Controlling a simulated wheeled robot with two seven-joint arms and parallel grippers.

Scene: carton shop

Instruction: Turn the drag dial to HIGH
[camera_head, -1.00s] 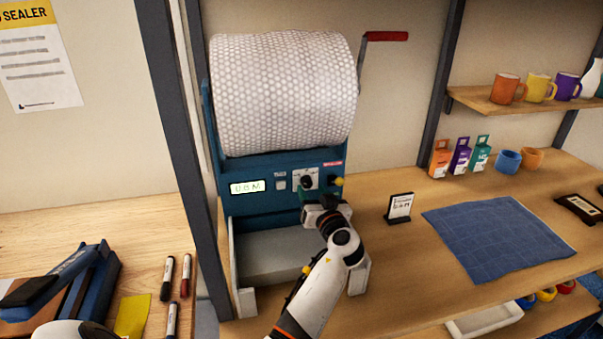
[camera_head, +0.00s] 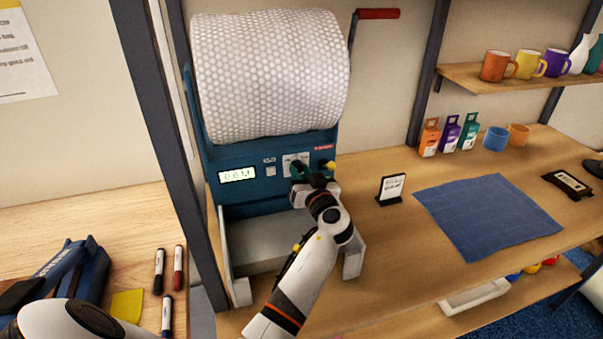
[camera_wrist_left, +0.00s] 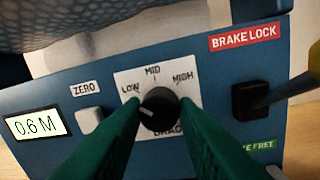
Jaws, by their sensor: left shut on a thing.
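The drag dial (camera_wrist_left: 160,104) is a round black knob on a white plate marked LOW, MID and HIGH, on the blue panel of the bubble-wrap machine. In the left wrist view its white pointer line points left, just below LOW. My left gripper (camera_wrist_left: 160,112) is shut on the dial, with a green finger on each side of it. In the head view my left gripper (camera_head: 300,171) reaches up to the panel from below and hides most of the dial. My right gripper is not in view.
Left of the dial are the ZERO button (camera_wrist_left: 89,121) and a display (camera_wrist_left: 35,124). Close to its right is the brake lever (camera_wrist_left: 285,91) with a yellow end, under a BRAKE LOCK label. A bubble-wrap roll (camera_head: 270,75) sits above. A blue mat (camera_head: 488,215) lies right.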

